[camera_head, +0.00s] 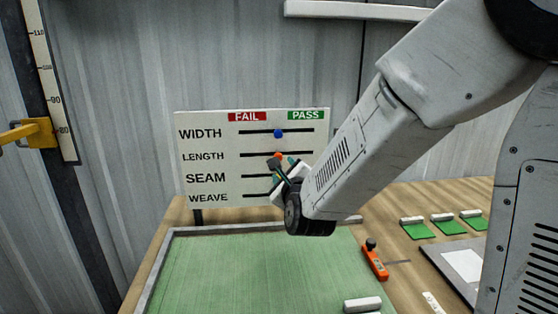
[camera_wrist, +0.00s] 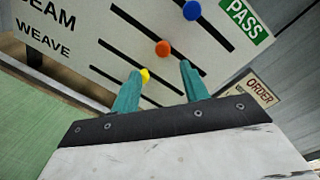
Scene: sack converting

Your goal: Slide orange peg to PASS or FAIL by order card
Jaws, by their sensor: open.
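The white board (camera_head: 222,165) has FAIL at left, PASS at right, and rows WIDTH, LENGTH, SEAM and WEAVE. The orange peg (camera_head: 277,155) sits about mid-slot in the LENGTH row; it also shows in the wrist view (camera_wrist: 162,48). My gripper (camera_head: 284,168) is open and empty at the board. In the wrist view its teal fingertips (camera_wrist: 162,70) appear on either side of and just below the orange peg; contact cannot be told. The order card (camera_wrist: 260,88) shows partly in the wrist view, its small text unreadable. My arm hides the board's lower right.
A blue peg (camera_head: 278,133) is in the WIDTH slot. A yellow peg (camera_wrist: 145,74) shows beside the left finger. Below the board lies a green mat (camera_head: 250,270) with a grey frame. An orange tool (camera_head: 375,260) and green swatches (camera_head: 448,226) lie at right.

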